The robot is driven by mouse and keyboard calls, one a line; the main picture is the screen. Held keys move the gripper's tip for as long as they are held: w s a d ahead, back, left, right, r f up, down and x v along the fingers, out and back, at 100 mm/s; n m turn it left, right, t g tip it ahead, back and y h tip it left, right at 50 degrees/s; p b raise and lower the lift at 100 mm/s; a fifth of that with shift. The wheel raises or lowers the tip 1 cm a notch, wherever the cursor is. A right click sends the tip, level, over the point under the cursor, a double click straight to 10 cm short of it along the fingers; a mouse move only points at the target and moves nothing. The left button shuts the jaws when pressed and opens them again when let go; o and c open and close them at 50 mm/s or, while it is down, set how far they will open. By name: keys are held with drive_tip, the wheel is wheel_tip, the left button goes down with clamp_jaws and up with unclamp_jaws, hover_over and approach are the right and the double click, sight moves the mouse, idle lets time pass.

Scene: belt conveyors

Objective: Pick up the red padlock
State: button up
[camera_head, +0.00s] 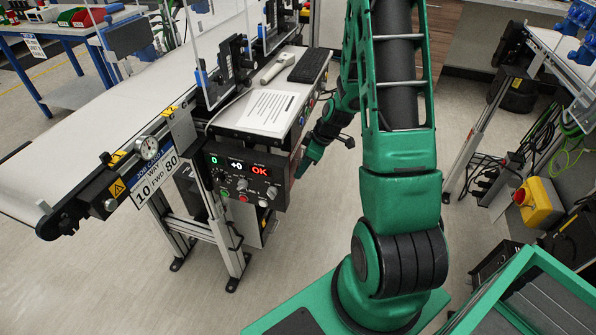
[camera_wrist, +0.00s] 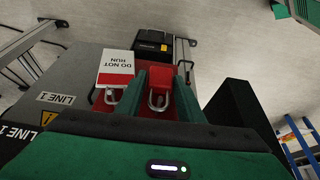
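In the head view my gripper (camera_head: 309,161) is low beside the control box's right side; no padlock can be made out there.
The control box (camera_head: 246,181) with an "OK" display hangs under the conveyor (camera_head: 105,115). A yellow box with a red button (camera_head: 538,203) stands at right. Open floor lies below the conveyor.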

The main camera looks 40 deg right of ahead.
drive_tip(key=shift+f, duration=0.3)
drive_tip(key=shift+c, duration=0.3)
drive_tip(key=c, duration=0.7)
drive_tip(key=shift+o, duration=0.2)
drive_tip(key=shift+r, duration=0.2)
